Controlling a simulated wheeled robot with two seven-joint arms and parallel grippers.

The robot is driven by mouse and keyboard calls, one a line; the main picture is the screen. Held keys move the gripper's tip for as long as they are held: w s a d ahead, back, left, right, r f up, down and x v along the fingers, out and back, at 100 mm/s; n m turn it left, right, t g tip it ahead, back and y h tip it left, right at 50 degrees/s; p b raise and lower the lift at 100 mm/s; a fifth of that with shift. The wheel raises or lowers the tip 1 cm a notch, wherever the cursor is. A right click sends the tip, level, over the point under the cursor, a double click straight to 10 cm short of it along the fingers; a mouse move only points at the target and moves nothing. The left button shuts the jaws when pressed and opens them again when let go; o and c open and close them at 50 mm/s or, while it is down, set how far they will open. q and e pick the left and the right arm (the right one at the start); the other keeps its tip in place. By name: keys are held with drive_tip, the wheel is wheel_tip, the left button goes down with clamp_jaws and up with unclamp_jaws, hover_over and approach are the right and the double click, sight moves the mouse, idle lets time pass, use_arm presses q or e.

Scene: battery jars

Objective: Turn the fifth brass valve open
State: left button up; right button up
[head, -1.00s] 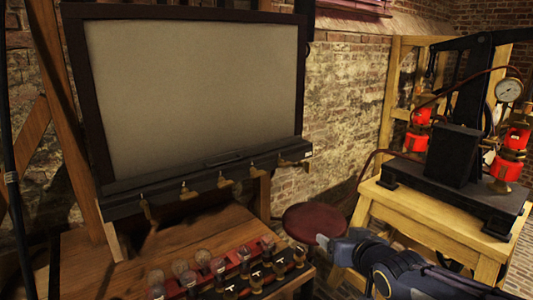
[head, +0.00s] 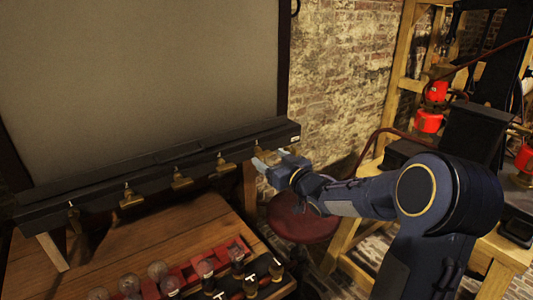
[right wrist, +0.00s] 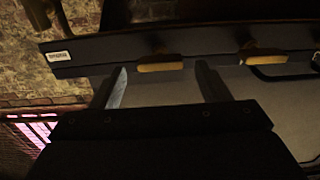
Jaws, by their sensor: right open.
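A row of brass valves hangs along the front of a long black ledge (head: 160,170) under a grey board. In the head view the fourth valve (head: 222,168) shows clearly, while the fifth, nearest the ledge's right end, is mostly hidden by my right gripper (head: 268,162). In the right wrist view the fifth valve (right wrist: 160,66) has a bar handle lying level, beside the white label. My right gripper (right wrist: 162,72) is open, with one finger on each side of that handle in the picture; contact cannot be told. The fourth valve (right wrist: 262,57) is outside the fingers. My left gripper is out of view.
Below the ledge, a wooden table (head: 140,235) carries glass-topped jars and a red rack (head: 195,268). A round dark-red stool (head: 300,220) stands right of the table. A wooden bench with black and red apparatus (head: 430,120) is at the right.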

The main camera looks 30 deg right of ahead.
sight(263, 154)
drive_tip(key=shift+w, duration=1.2)
